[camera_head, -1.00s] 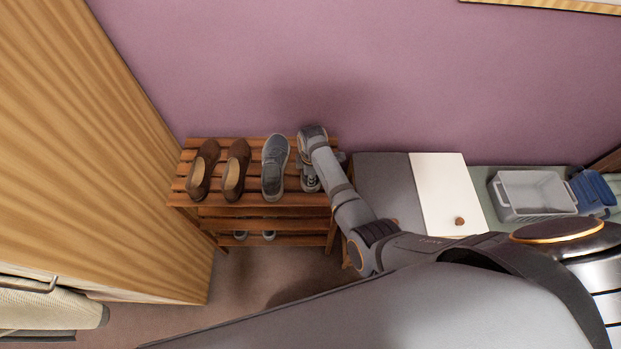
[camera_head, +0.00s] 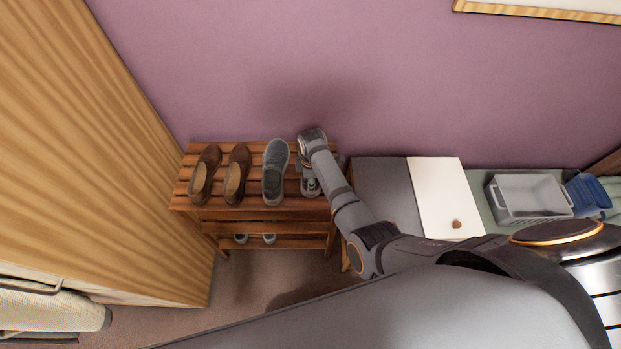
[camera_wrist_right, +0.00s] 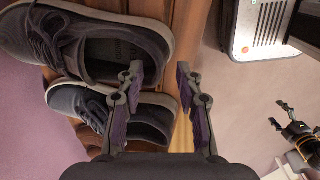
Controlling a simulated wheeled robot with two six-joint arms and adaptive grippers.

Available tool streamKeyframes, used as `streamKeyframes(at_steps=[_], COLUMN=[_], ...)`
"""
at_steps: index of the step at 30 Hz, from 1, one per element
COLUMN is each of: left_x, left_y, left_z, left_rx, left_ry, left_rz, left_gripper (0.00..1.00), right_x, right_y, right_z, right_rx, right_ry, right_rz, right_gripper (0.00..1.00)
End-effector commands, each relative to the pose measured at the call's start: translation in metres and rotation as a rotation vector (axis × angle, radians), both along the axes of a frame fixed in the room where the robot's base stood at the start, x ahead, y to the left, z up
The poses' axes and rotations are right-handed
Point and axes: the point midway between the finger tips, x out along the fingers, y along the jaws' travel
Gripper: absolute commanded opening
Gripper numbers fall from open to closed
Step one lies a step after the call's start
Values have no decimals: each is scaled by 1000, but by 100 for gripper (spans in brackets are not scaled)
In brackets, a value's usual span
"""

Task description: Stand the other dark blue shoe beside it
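One dark blue shoe (camera_head: 275,172) stands on the top of the wooden shoe rack, right of a brown pair; it also shows in the right wrist view (camera_wrist_right: 110,50). The other dark blue shoe (camera_wrist_right: 152,114) is beside it on the rack, partly hidden by my gripper in both views. My right gripper (camera_wrist_right: 158,72) is at that second shoe's heel end, its fingers apart, with one finger over the shoe's opening. I cannot tell whether the fingers touch it. My left gripper (camera_wrist_right: 277,112) is small in the right wrist view, away from the rack, fingers apart.
Brown shoes (camera_head: 205,175) and (camera_head: 237,174) fill the left of the rack top (camera_head: 255,203). Paler shoe tips (camera_head: 255,239) show on a lower shelf. A white panel (camera_head: 440,195) and a grey bin (camera_head: 530,196) are at right. A wooden wardrobe (camera_head: 90,150) stands left.

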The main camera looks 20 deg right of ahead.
Motion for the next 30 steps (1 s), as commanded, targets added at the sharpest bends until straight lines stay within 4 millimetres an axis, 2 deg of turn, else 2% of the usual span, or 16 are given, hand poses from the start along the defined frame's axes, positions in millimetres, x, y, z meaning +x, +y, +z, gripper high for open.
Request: streamKeyframes(at_steps=[1, 3, 11, 14, 18, 30], left_x=[1, 2, 2, 2, 2, 1], left_y=[0, 0, 0, 0, 0, 0], left_z=[24, 42, 94, 85, 85, 85], left_rx=[0, 0, 0, 0, 0, 0], left_ry=[-1, -2, -3, -4, -4, -2], left_rz=[0, 0, 0, 0, 0, 0], left_gripper=[86, 86, 86, 86, 86, 86], right_x=[0, -1, -5, -5, -6, -6], right_y=[0, 0, 0, 1, 1, 0], right_z=[23, 38, 84, 90, 103, 106], right_rx=[0, 0, -1, 1, 1, 0], right_ry=[0, 0, 1, -2, -1, 0], right_rz=[0, 0, 0, 0, 0, 0], right_gripper=[36, 36, 36, 36, 36, 36])
